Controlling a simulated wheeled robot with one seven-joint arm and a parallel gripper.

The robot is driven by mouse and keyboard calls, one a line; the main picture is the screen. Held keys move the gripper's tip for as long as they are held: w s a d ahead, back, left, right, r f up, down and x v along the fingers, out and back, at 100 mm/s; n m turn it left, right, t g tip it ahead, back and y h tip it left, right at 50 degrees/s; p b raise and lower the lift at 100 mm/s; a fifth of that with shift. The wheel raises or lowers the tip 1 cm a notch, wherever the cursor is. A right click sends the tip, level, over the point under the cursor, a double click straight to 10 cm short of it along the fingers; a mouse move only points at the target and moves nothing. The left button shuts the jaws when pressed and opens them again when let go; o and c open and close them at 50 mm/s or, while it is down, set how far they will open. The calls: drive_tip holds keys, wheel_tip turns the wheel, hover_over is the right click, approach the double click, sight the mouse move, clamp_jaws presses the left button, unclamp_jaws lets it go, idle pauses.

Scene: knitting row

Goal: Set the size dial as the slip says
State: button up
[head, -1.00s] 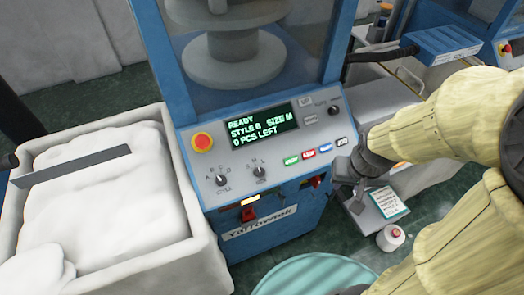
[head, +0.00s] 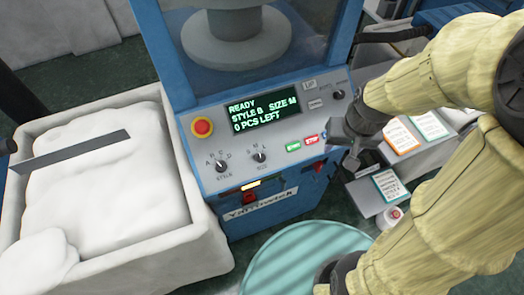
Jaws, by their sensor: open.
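The size dial (head: 259,157) is a small dark knob on the sloped grey panel of the blue machine, marked S, M, L. Its pointer is too small to read surely. The display (head: 262,115) reads READY, STYLE B, SIZE M, 0 PCS LEFT. A slip with a teal border (head: 389,185) lies on a grey plate right of the machine; its text is too small to read. My gripper (head: 345,152) is open and empty at the panel's right end, right of the size dial and apart from it. It hides some of the coloured buttons.
The style dial (head: 221,166) is left of the size dial. A red button (head: 202,127) and green START button (head: 293,146) are on the panel. Orange-bordered (head: 402,138) and teal-bordered papers (head: 430,125) lie at right. A white bin (head: 150,245) stands left.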

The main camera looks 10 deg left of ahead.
drive_tip(key=w+a+r+n+g+y+p, duration=0.15)
drive_tip(key=a+r+p, duration=0.3)
drive_tip(key=a, duration=0.45)
wheel_tip(320, 180, up, 2)
drive_tip(key=n+g+p, duration=0.2)
hover_over(261, 157)
drive_tip(key=w+d, duration=0.1)
drive_tip(key=d, duration=0.2)
drive_tip(key=shift+r+t, duration=0.1)
drive_tip(key=shift+t, duration=0.15)
drive_tip(key=shift+w, duration=0.2)
drive_tip(key=a+f, duration=0.1)
drive_tip(key=f, duration=0.4)
drive_tip(key=s+f, duration=0.1)
drive_tip(key=f, duration=0.5)
drive_tip(key=a+f+b, duration=0.1)
drive_tip(key=f, duration=0.5)
drive_tip(key=shift+s+a+f, duration=0.1)
drive_tip(key=shift+s+a, duration=0.1)
drive_tip(key=shift+a, duration=0.15)
